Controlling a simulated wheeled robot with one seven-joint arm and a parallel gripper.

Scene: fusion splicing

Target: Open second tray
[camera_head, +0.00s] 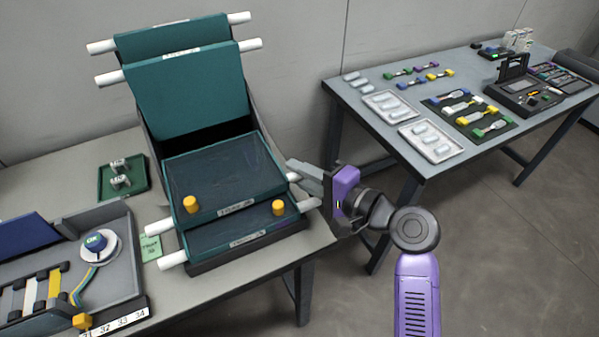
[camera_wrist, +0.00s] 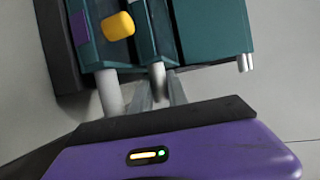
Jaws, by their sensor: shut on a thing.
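A stack of teal trays stands on the left table. Two trays, the rear raised tray (camera_head: 165,38) and the front raised tray (camera_head: 190,88), are tilted up at the back. Below them, the upper lowered tray (camera_head: 222,170) lies over the bottom tray (camera_head: 215,238), whose front edge shows. Their small front labels are hard to read. My gripper (camera_head: 296,172) is at the stack's right side, shut on the white handle rod (camera_wrist: 157,78) of the upper lowered tray. The fingers (camera_wrist: 165,92) partly hide this rod. The bottom tray's rod (camera_wrist: 110,92) is beside them in the wrist view.
Orange knobs (camera_head: 191,204) sit at the stack's front. A grey work tray (camera_head: 118,260) with a cable spool is at the front left, and a small green tray (camera_head: 105,184) is behind it. The right table (camera_head: 430,170) carries parts and a splicer. Open floor lies between the tables.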

